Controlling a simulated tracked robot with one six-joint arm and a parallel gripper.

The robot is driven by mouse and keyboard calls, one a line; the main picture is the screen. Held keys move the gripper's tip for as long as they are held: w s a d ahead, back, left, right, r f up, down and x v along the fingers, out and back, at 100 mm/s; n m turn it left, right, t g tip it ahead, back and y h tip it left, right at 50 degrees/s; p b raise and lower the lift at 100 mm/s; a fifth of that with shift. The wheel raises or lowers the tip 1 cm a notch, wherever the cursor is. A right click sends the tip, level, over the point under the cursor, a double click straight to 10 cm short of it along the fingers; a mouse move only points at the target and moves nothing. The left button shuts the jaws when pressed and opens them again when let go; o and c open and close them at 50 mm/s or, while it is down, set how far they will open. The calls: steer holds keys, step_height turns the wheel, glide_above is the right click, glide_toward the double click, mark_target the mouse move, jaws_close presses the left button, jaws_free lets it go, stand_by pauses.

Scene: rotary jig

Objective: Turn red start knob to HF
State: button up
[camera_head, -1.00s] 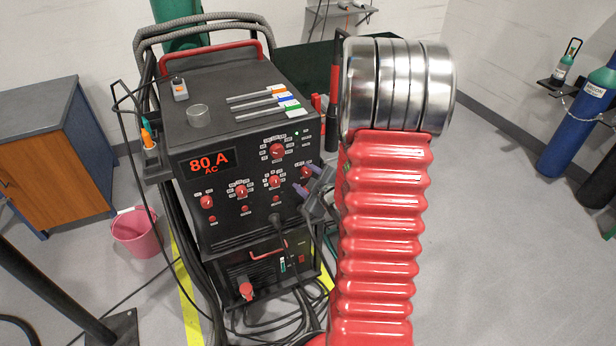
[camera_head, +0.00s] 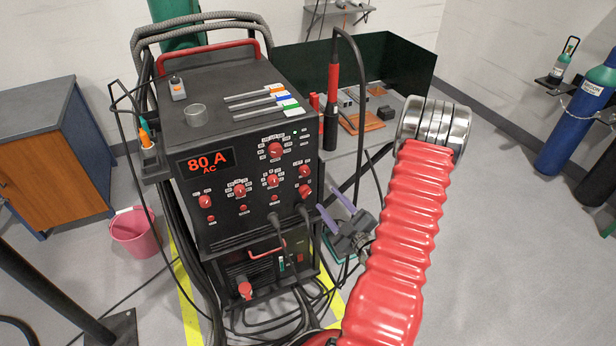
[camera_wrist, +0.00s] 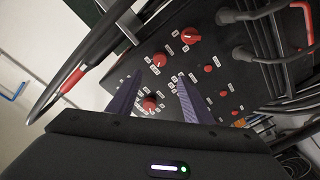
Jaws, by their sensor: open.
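The black welding machine (camera_head: 240,235) shows a front panel with several red knobs and reads 80 A AC. Their labels are too small to read, so I cannot tell which is the start knob. Two red knobs sit at the panel's right edge, an upper knob (camera_head: 304,171) and a lower knob (camera_head: 305,190). My gripper (camera_head: 328,206) is open and empty, with purple fingers, right of and below these knobs and apart from the panel. In the wrist view, a red knob (camera_wrist: 149,103) appears between the fingers of my gripper (camera_wrist: 160,79), and further knobs (camera_wrist: 190,36) lie beyond the fingertips.
Cables plug into the panel's lower right, close to my gripper. A torch (camera_head: 332,95) with a looping hose stands right of the machine, before a table with a dark green screen (camera_head: 405,68). A pink bucket (camera_head: 136,232) and a wooden cabinet (camera_head: 45,180) are at left.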

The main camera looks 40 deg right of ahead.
mark_target(306, 174)
steer(key=shift+w, duration=0.15)
steer(key=x, duration=1.3)
steer(key=shift+w+d, duration=0.15)
steer(key=shift+w, duration=0.15)
steer(key=shift+c, duration=0.7)
steer(key=c, duration=0.9)
